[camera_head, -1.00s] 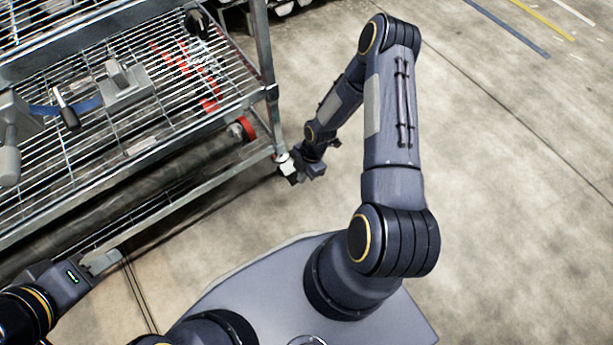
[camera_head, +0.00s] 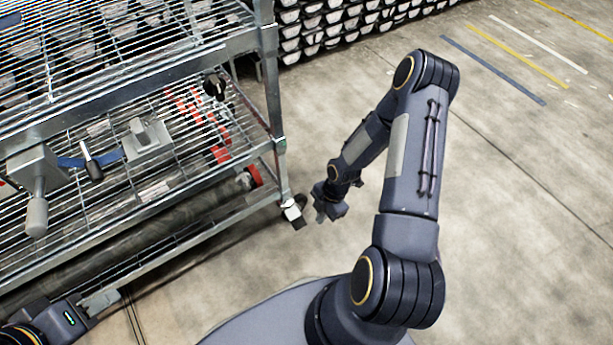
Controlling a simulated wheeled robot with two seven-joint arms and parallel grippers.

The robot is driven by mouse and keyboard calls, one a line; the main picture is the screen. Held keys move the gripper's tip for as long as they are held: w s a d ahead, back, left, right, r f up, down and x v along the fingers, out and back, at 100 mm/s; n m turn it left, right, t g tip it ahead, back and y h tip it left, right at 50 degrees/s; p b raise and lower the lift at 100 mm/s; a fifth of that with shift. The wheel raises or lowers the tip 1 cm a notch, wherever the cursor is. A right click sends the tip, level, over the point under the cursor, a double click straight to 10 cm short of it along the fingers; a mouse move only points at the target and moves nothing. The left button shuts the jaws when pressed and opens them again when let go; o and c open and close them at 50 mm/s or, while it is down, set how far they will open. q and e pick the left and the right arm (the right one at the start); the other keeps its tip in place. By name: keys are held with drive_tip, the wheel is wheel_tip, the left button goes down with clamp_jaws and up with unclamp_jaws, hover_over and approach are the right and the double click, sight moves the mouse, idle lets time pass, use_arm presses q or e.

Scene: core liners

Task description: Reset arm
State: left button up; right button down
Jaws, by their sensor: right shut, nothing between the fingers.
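My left gripper (camera_head: 103,298) shows at the lower left, beside the lower edge of the wire rack (camera_head: 205,50). Its grey fingers are partly lost against the rack, and I cannot tell whether they are open or shut. My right arm (camera_head: 415,165) rises from my base, bends at the elbow and reaches down toward the rack's corner. My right gripper (camera_head: 321,216) is shut and empty, small in the picture. It hangs over the floor just right of the rack's caster (camera_head: 293,209) and looks apart from it.
The rack's lower wire shelf holds a grey clamp-like tool (camera_head: 38,190) with a blue part, and red parts (camera_head: 218,150). A wall of stacked trays (camera_head: 330,30) stands at the back. The concrete floor (camera_head: 530,220) on the right is clear, with painted lines farther back.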

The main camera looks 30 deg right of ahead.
wheel_tip(320, 180, up, 24)
drive_tip(key=d+m+t+h, duration=0.2)
drive_tip(key=m, duration=0.7)
drive_tip(key=s+a+r+m+t+y, duration=0.1)
drive_tip(key=s+a+r+m+t, duration=0.1)
drive_tip(key=s+a+r+m, duration=0.35)
drive_tip(key=s+a+r+m+t+y, duration=0.2)
drive_tip(key=s+a+r+m, duration=0.1)
drive_tip(key=s+r+m, duration=0.4)
wheel_tip(320, 180, up, 34)
drive_tip(key=p, duration=3.2)
drive_tip(key=shift+f+n, duration=0.15)
drive_tip(key=shift+n, duration=0.3)
drive_tip(key=shift+s, duration=0.1)
